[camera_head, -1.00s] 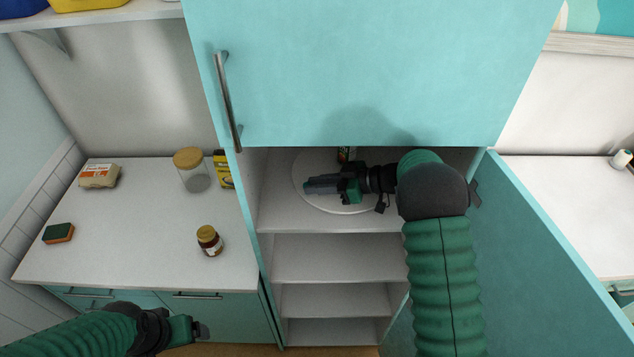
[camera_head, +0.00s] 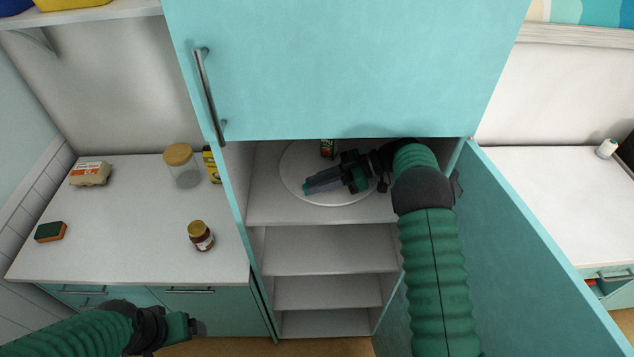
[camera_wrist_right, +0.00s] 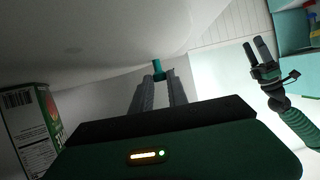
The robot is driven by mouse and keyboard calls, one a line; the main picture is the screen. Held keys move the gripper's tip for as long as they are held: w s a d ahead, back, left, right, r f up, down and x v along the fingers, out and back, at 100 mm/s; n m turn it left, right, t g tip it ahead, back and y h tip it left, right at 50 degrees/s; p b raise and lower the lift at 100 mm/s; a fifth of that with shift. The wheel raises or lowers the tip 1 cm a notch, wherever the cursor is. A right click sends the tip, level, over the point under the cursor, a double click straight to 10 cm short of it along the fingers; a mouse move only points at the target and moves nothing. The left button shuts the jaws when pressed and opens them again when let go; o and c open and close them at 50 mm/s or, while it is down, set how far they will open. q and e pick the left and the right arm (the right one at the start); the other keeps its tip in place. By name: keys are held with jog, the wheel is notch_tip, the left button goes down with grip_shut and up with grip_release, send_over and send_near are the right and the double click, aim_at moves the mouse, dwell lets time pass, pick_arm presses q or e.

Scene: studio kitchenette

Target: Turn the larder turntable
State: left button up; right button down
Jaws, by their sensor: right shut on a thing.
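The larder turntable (camera_head: 298,160) is a white round disc on the upper shelf inside the open larder. A green and red carton (camera_head: 328,148) stands toward its back; it also shows at the left of the right wrist view (camera_wrist_right: 40,130). My right gripper (camera_head: 308,188) reaches over the disc, its fingertips near the front-left rim. In the right wrist view its fingers are shut on a small teal peg (camera_wrist_right: 158,68). My left gripper (camera_head: 195,327) is low in front of the left counter, empty; its fingers look apart in the right wrist view (camera_wrist_right: 256,52).
The larder door (camera_head: 530,250) stands open at the right, beside my right arm. The upper door (camera_head: 340,70) is shut above the shelf. A brown jar (camera_head: 201,237), a glass canister (camera_head: 184,170), an egg carton (camera_head: 90,174) and a sponge (camera_head: 50,232) stand on the left counter.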

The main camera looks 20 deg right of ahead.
jog(key=shift+s+f, duration=0.1)
jog(key=shift+f, duration=0.15)
jog(key=c, duration=1.6)
grip_release()
jog(key=o, duration=0.3)
jog(key=shift+a+r, duration=0.1)
jog(key=shift+r, duration=0.1)
jog(key=shift+r+b, duration=0.25)
jog(key=shift+b, duration=0.1)
notch_tip(320, 180, up, 2)
jog(key=shift+s+r+b, duration=0.15)
jog(key=shift+r+b, duration=0.1)
jog(key=shift+b, duration=0.7)
jog(key=s+a+r+b, duration=0.1)
jog(key=s+a+b, duration=0.1)
jog(key=s, duration=0.5)
jog(key=s+a+b, duration=0.2)
jog(key=s, duration=0.5)
jog(key=shift+s+a+r, duration=0.35)
jog(key=shift+s, duration=0.05)
